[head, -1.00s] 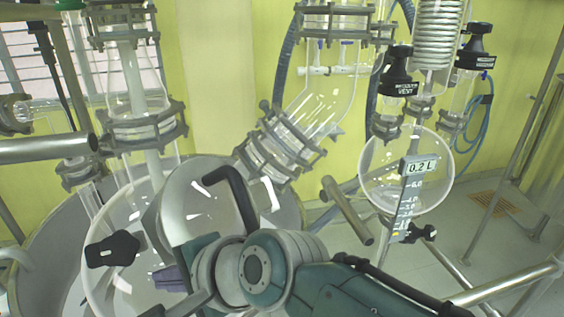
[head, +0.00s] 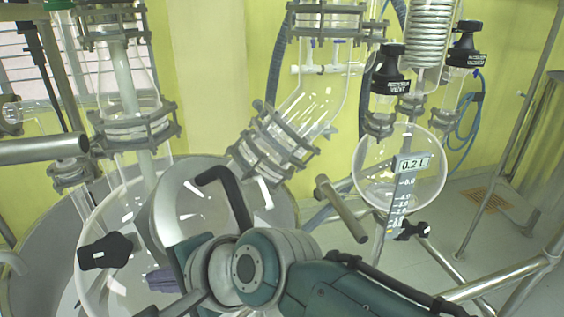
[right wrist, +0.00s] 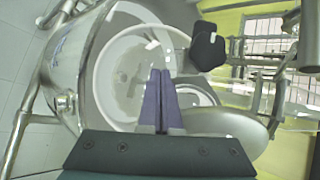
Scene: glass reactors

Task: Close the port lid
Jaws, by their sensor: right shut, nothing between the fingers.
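The port lid (head: 180,190) is a round, pale disc with a bent black handle (head: 228,190). It stands tilted up above the large glass vessel (head: 85,235) in the head view. A grey disc at the lower right of the right wrist view (right wrist: 235,128) appears to be the lid. My right gripper (head: 160,280) is low in the head view, left of my green wrist and below the lid. Its purple fingers are together and empty in the right wrist view (right wrist: 160,75), over the glass vessel. Contact with the lid cannot be told. My left gripper is out of view.
A black knob (head: 105,251) sits on the vessel's left side, right of the fingers in the right wrist view (right wrist: 208,47). Clamped glass tubes (head: 270,147) stand behind the lid. A round flask (head: 372,170) hangs at right. Metal rails (head: 40,149) cross at left.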

